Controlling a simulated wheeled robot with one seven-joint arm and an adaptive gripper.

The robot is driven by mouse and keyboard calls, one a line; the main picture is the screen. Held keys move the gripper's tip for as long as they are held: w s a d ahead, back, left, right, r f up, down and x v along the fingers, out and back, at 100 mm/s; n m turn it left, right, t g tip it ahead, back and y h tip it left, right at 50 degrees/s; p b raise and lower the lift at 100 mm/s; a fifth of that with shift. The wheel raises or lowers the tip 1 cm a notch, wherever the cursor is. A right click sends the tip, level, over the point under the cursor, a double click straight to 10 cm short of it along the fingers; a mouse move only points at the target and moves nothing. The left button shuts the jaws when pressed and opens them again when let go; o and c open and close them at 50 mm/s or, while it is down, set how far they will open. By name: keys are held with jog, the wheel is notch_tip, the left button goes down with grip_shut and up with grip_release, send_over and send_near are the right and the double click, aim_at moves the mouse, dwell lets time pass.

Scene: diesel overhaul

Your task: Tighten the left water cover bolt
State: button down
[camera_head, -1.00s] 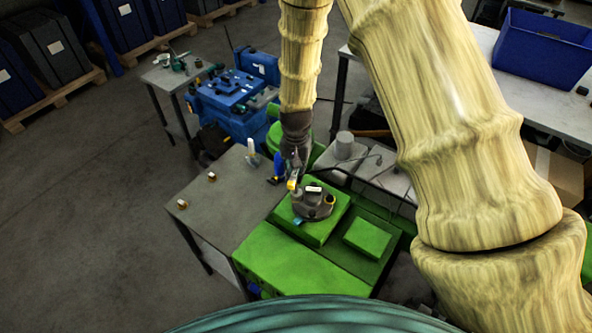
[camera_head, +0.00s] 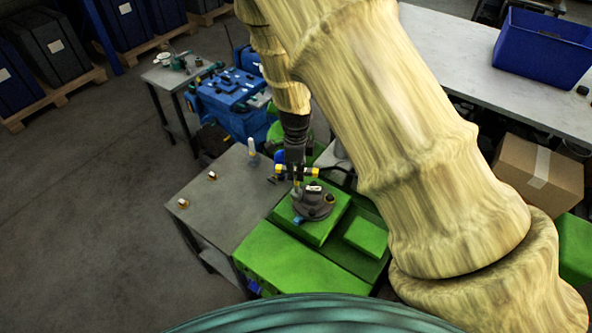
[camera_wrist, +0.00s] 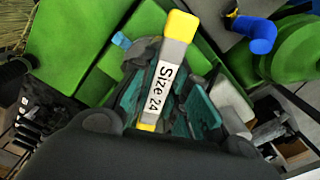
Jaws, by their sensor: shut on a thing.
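My gripper (camera_head: 297,178) is above the dark grey water cover (camera_head: 318,208), which sits on a green block. In the wrist view its teal fingers (camera_wrist: 165,98) are shut on a grey tool (camera_wrist: 178,52) with yellow ends and a white label reading "Size 24". In the head view the tool (camera_head: 312,171) lies crosswise under my wrist, its yellow ends out to both sides. A white label shows on top of the cover. The left bolt is hidden behind the gripper and tool, and I cannot tell whether the tool touches it.
A grey table (camera_head: 225,200) left of the green engine (camera_head: 285,262) holds several small parts and an upright white-tipped item (camera_head: 252,148). A blue engine (camera_head: 232,100) stands behind.

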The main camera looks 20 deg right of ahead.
jog(key=m, duration=0.4)
jog(key=shift+m, duration=0.3)
jog(key=m, duration=0.4)
jog(key=shift+n, duration=0.3)
